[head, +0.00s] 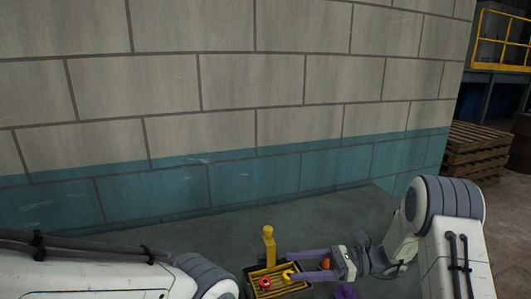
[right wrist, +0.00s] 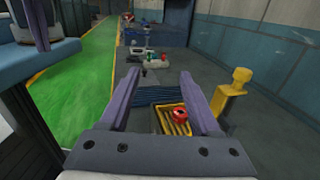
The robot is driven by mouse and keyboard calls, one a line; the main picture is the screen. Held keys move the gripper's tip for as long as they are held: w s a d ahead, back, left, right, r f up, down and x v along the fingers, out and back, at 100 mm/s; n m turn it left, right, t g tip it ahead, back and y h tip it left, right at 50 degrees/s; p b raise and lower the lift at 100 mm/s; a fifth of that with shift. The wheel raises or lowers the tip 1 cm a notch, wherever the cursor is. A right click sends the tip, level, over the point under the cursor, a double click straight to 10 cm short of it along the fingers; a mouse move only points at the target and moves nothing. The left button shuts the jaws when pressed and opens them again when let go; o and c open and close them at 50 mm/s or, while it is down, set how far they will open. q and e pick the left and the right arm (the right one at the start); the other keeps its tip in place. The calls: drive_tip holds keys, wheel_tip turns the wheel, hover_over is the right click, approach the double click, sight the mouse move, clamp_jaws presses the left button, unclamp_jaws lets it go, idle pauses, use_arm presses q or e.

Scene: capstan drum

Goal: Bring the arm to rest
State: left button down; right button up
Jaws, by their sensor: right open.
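My right gripper (head: 289,265) reaches in from the right in the head view, its two purple fingers spread and pointing left. It also shows in the right wrist view (right wrist: 159,75), with nothing held between its fingers. Near its fingertips is a dark unit with a yellow slatted top (head: 268,285). A red knob (head: 265,282) sits on this top, and the slats (right wrist: 163,119) and knob (right wrist: 180,115) also show in the right wrist view. A yellow post (head: 268,246) stands beside the unit. My left arm enters at lower left; its gripper is out of view.
A grey surface (head: 340,220) lies before a block wall with a blue band (head: 230,181). An orange item (head: 326,264) shows by the right gripper, and a purple item (head: 346,292) below it. Wooden pallets (head: 476,150) stand at right. A green walkway (right wrist: 85,80) runs along the left.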

drive_tip(key=s+a+r+n+g+h, duration=0.1)
drive_tip(key=s+a+n+g+h, duration=0.3)
drive_tip(key=s, duration=0.4)
drive_tip(key=s+a+n+g+h, duration=0.2)
drive_tip(key=s+a+n+h, duration=0.3)
drive_tip(key=s, duration=0.3)
use_arm(q)
drive_tip(key=shift+s+d, duration=0.2)
drive_tip(key=shift+s, duration=0.2)
use_arm(e)
drive_tip(key=s+d+n+t+h, duration=0.3)
drive_tip(key=s+n+h, duration=0.1)
drive_tip(key=n, duration=0.3)
drive_tip(key=s+d+n+t+h, duration=0.3)
drive_tip(key=s+n+t+h, duration=0.1)
drive_tip(key=s+n, duration=0.3)
drive_tip(key=shift+n, duration=0.8)
